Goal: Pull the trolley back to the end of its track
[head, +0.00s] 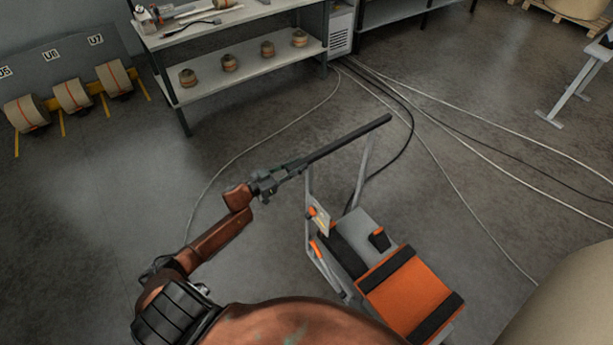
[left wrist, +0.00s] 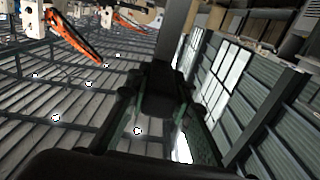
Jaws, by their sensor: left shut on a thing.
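The trolley (head: 408,292) stands on the floor at the lower middle right of the head view. It has an orange deck with black straps, a grey frame and a long black handle bar (head: 350,138) across its uprights. My left gripper (head: 294,167) is shut on the left end of this bar. The left wrist view looks up at the roof; the gripper's dark fingers (left wrist: 160,103) show there around a dark bar (left wrist: 178,35). No track can be made out. My right gripper is not in view.
A bench (head: 243,58) with several small rolls on its lower shelf stands at the back. Several larger rolls (head: 72,97) sit in a rack at the left. Cables (head: 455,140) run over the floor behind and right of the trolley.

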